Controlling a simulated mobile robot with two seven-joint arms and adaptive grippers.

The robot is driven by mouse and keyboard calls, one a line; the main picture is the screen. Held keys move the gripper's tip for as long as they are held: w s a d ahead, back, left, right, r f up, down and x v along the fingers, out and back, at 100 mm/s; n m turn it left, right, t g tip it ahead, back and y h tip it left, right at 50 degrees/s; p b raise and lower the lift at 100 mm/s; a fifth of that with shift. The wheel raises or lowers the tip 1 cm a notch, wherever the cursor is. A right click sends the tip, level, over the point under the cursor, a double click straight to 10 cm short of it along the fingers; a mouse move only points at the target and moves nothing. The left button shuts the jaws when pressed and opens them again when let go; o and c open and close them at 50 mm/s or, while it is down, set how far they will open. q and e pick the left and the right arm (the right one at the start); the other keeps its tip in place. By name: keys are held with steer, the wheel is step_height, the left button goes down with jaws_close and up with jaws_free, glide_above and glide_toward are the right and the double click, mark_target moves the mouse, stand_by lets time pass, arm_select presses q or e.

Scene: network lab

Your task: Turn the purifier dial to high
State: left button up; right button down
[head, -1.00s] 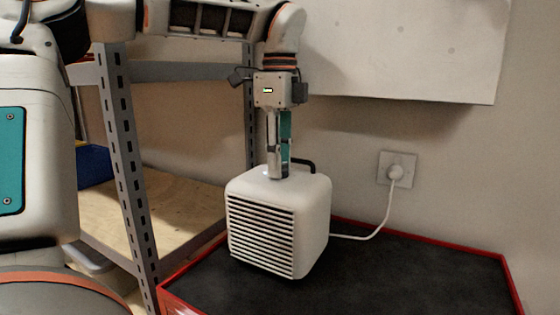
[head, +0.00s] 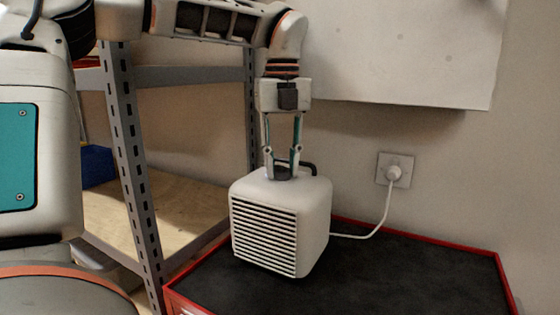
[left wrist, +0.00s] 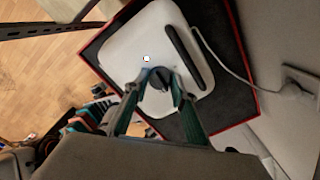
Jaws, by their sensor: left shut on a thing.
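The white purifier (head: 281,222) stands on a black mat with a red rim, its slatted front facing left and toward me. Its dark dial (head: 283,173) is on the top, between my left gripper's fingertips. My left gripper (head: 283,172) points straight down and is shut on the dial. In the left wrist view, the dial (left wrist: 160,80) sits between the two fingers, with a small white light (left wrist: 146,59) beside it. The marks around the dial are too small to read. My right gripper is not in view.
A black handle (head: 309,167) stands behind the dial on the purifier's top. A white cord runs to a wall socket (head: 394,170). A grey metal shelf (head: 128,160) stands at the left. The mat (head: 420,275) is clear at the right.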

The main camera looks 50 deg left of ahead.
arm_select(q)
steer(key=shift+m, duration=1.2)
steer(key=o, duration=1.1)
step_height(320, 180, up, 12)
steer(key=shift+r, duration=0.1)
